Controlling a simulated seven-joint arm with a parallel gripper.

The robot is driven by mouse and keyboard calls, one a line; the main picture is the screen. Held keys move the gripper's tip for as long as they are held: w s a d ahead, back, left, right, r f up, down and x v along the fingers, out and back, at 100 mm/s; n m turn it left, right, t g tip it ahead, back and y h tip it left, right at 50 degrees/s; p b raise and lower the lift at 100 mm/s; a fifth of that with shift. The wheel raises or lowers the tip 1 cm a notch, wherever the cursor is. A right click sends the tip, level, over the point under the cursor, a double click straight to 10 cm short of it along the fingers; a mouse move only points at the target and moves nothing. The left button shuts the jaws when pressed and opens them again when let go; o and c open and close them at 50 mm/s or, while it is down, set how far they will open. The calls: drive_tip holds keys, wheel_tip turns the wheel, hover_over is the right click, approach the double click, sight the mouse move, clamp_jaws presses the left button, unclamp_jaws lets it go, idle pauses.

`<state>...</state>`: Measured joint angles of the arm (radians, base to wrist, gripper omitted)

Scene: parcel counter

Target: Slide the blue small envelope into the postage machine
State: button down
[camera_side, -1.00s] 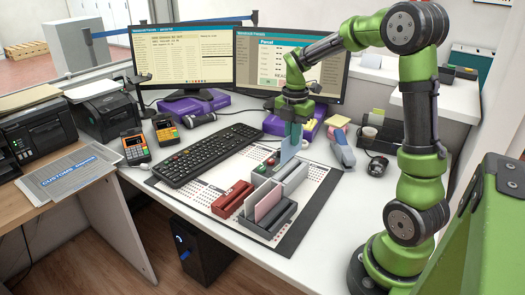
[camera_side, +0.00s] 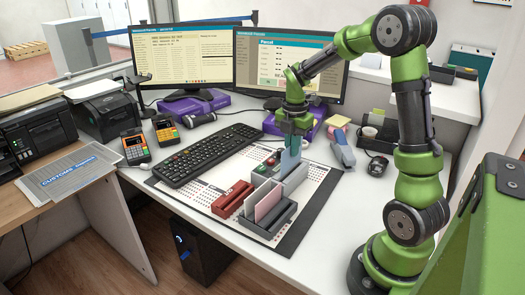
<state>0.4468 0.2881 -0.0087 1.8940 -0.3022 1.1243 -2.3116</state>
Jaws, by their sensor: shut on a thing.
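My gripper (camera_side: 292,137) is shut on the light blue small envelope (camera_side: 290,161) and holds it upright, pointing down. The envelope hangs over the mat beside a grey unit with small red and green marks (camera_side: 264,169), which looks like the postage machine. Its lower edge overlaps the far end of the grey slotted block in the picture, and I cannot tell if it is inside a slot or behind it. A pink envelope (camera_side: 269,206) stands upright in the grey holder (camera_side: 277,226) in front.
A red holder (camera_side: 231,199) stands left of the grey one. A black keyboard (camera_side: 206,155) lies behind left. A grey-blue hand-held device (camera_side: 342,151) and a black mouse (camera_side: 377,166) lie to the right. The dotted mat's (camera_side: 318,185) right side is clear.

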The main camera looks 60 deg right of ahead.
sight(291, 167)
drive_tip(key=shift+f, duration=2.2)
idle(0.5)
drive_tip(key=c, duration=1.2)
unclamp_jaws()
wheel_tip(291, 167, up, 17)
